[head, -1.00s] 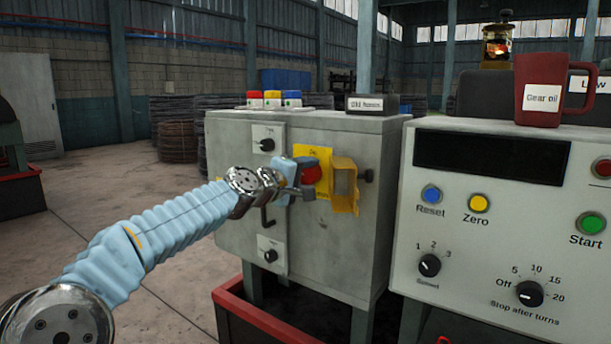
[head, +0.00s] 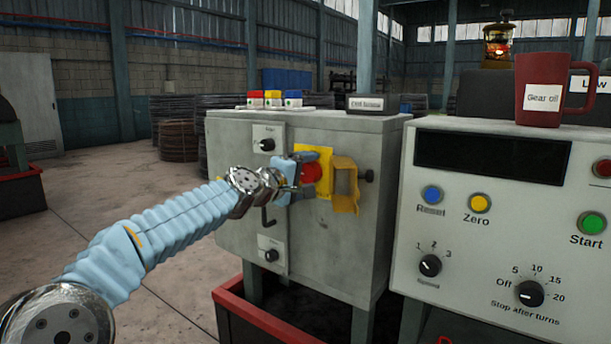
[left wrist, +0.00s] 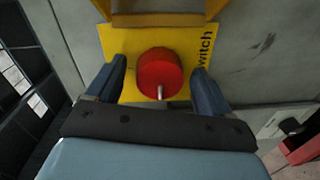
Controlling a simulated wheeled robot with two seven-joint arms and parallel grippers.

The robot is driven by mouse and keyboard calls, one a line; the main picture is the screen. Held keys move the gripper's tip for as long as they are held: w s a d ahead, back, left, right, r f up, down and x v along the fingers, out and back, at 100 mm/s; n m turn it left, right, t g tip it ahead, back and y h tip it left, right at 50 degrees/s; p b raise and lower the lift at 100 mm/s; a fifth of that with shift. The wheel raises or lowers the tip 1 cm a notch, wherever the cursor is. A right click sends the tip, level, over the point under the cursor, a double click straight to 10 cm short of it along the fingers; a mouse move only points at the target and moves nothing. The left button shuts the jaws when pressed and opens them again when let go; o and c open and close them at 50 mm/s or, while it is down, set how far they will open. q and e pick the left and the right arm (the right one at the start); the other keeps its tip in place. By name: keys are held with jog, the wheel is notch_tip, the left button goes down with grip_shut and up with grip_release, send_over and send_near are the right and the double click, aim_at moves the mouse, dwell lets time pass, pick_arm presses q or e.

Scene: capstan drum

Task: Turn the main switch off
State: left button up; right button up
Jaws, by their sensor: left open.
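The main switch is a red round knob (head: 311,173) on a yellow plate (head: 326,158) on the grey cabinet's front. In the left wrist view the red knob (left wrist: 160,74) has a short metal pin at its lower edge, and the yellow plate (left wrist: 118,42) reads "witch". A yellow hinged guard (head: 346,186) stands swung aside to the right of the knob. My left gripper (head: 298,170) is open at the knob. In the left wrist view its fingers (left wrist: 158,80) are on either side of the knob, with gaps on both sides. My right gripper is not in view.
The grey cabinet (head: 350,235) also carries small black knobs (head: 267,145) and a dark handle (head: 266,217) left of the switch. A control panel (head: 470,150) with buttons and dials stands close on the right. A red mug (head: 540,92) sits on top.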

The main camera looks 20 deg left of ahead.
pick_arm(q)
jog(key=shift+s+a, duration=0.1)
jog(key=shift+s, duration=0.1)
jog(key=f+b+v, duration=0.1)
jog(key=b+v, duration=0.4)
jog(key=v, duration=0.8)
jog(key=shift+r+b, duration=0.35)
jog(key=shift+r, duration=0.1)
jog(key=shift+s, duration=0.15)
